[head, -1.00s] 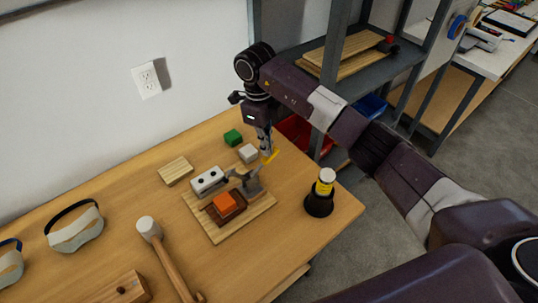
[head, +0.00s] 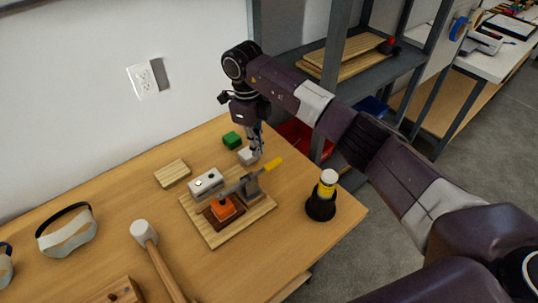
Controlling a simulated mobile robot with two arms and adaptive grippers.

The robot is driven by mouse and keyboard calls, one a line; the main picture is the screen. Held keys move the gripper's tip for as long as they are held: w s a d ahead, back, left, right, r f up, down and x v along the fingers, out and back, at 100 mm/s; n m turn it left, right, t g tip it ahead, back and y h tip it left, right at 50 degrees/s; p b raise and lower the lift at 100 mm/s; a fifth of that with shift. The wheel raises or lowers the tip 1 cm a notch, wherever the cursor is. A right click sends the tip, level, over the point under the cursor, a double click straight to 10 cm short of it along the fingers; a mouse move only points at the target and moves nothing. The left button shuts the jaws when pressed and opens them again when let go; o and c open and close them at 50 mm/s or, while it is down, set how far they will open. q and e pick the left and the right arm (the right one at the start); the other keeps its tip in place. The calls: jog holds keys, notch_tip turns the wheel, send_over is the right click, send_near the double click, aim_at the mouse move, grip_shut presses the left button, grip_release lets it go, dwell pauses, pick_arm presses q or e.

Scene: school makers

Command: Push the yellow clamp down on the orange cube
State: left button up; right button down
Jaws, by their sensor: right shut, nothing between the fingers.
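The clamp with the yellow handle (head: 272,164) stands on a wooden board (head: 218,239) on the workbench. Its grey arm (head: 236,187) reaches left over the orange cube (head: 222,209), with its tip at the cube's top; I cannot tell how firmly it presses. The cube sits in a dark brown holder on the board. My right gripper (head: 256,151) is shut and empty, pointing down just behind and left of the yellow handle; whether it touches the handle is unclear. My left gripper is not in view.
Green (head: 232,140) and white (head: 246,156) blocks and a wood piece (head: 173,173) lie behind. A black-based yellow bottle (head: 321,200) stands right; a mallet (head: 145,234) and goggles (head: 68,235) lie left.

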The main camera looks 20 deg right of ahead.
notch_tip(320, 180, up, 12)
jog(key=w+a, duration=0.1)
jog(key=shift+f, duration=0.15)
dwell(0.6)
